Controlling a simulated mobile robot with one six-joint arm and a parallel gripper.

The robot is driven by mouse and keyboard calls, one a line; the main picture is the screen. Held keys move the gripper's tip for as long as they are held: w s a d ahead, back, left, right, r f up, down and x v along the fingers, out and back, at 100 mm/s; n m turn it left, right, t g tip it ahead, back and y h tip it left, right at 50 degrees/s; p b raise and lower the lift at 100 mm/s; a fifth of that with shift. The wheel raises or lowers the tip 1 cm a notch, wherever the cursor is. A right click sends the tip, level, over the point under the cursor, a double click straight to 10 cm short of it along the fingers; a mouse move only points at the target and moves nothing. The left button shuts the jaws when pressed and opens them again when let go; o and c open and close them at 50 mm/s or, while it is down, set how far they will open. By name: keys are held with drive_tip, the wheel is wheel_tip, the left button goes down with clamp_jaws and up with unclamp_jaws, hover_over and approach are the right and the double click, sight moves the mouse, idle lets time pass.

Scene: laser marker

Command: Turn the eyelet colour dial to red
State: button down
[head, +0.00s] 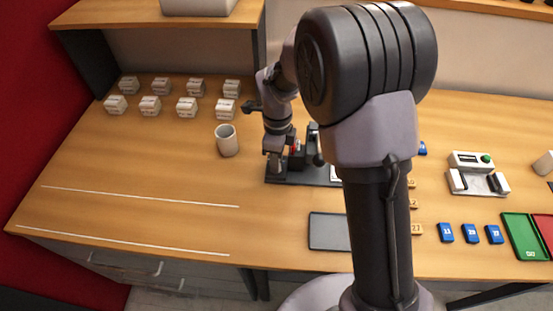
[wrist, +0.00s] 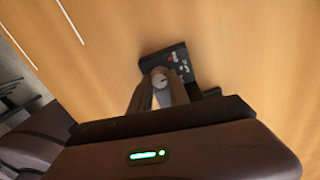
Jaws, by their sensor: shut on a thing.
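The laser marker's dark base (head: 278,179) stands on the table, partly hidden behind my arm in the head view. My gripper (head: 275,166) points down at its left end. In the wrist view, a dark panel (wrist: 184,66) carries a small red mark and white marks. The light grey round dial (wrist: 160,77) sits at the panel's near end, between the fingertips of my gripper (wrist: 160,90). The fingers are shut on the dial. A pale line shows on the dial top, but I cannot tell which colour it points to.
A white cup (head: 227,141) stands just left of the marker, with several white boxes (head: 187,106) behind it. A grey tray (head: 328,231) lies in front. Blue numbered tags (head: 469,233) and a white device (head: 477,175) are to the right. The table's left front is clear.

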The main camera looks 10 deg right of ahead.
drive_tip(key=n+p, duration=0.1)
drive_tip(key=n, duration=0.3)
drive_tip(key=shift+r+n, duration=0.1)
drive_tip(key=shift+n, duration=0.2)
drive_tip(key=shift+n+p, duration=0.75)
drive_tip(key=shift+n, duration=1.25)
drive_tip(key=c, duration=1.2)
unclamp_jaws()
drive_tip(key=shift+c, duration=0.2)
wheel_tip(320, 180, up, 17)
drive_tip(key=p, duration=0.5)
drive_tip(key=shift+w+a+r+p, duration=0.15)
drive_tip(key=shift+w+a+p, duration=0.1)
drive_tip(key=shift+w+p, duration=0.15)
